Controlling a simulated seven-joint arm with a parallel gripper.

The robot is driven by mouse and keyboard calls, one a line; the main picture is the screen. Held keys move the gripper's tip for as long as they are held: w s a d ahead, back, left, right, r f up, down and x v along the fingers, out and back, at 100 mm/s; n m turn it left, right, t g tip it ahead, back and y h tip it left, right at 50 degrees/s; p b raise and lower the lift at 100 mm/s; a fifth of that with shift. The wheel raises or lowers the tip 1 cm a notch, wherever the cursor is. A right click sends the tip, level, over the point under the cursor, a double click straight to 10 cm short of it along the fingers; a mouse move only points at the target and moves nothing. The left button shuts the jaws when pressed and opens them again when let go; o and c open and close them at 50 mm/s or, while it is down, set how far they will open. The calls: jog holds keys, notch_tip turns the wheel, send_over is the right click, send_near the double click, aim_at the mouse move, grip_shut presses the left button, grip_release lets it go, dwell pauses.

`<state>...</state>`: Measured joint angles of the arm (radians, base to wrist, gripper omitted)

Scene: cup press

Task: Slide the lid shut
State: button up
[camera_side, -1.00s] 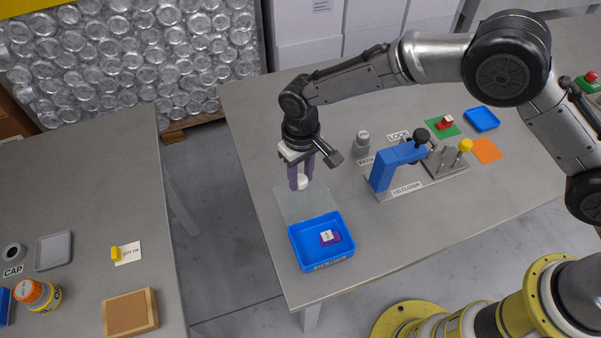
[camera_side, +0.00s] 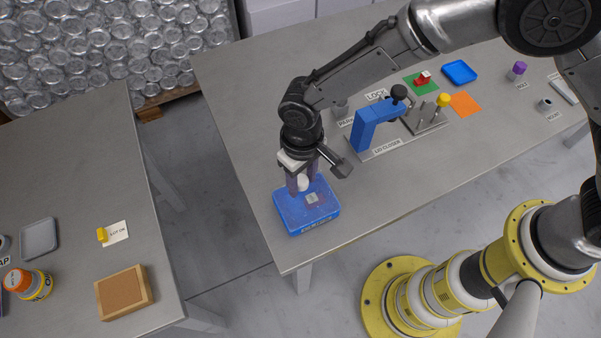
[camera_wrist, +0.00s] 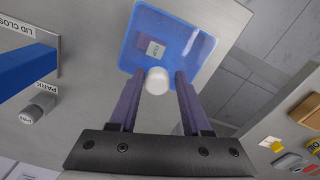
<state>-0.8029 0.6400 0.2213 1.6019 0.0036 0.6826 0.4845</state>
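The blue tray (camera_side: 309,228) sits near the table's front-left corner, with its blue rim (camera_wrist: 137,22) also in the wrist view. A see-through lid (camera_side: 322,190) lies over it, and a purple piece with a white label (camera_wrist: 152,48) shows hazily through the lid. The lid has a white round knob (camera_side: 303,182), which shows in the wrist view (camera_wrist: 157,81) between my two purple fingers. My gripper (camera_wrist: 160,76) straddles this knob from above. A gap shows beside the knob, so the fingers look open around it. The lid's exact edges are hard to see.
The blue lid closer (camera_side: 364,131) stands behind and right of the tray. Beyond it are a green mat (camera_side: 414,88), an orange mat (camera_side: 465,104) and another blue tray (camera_side: 459,72). A separate table (camera_side: 70,200) is at left across a floor gap.

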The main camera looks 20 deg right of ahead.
aim_at(302, 181)
jog(key=shift+o, duration=1.2)
jog(key=shift+w, duration=0.1)
notch_tip(302, 181, up, 14)
jog(key=shift+f, duration=0.15)
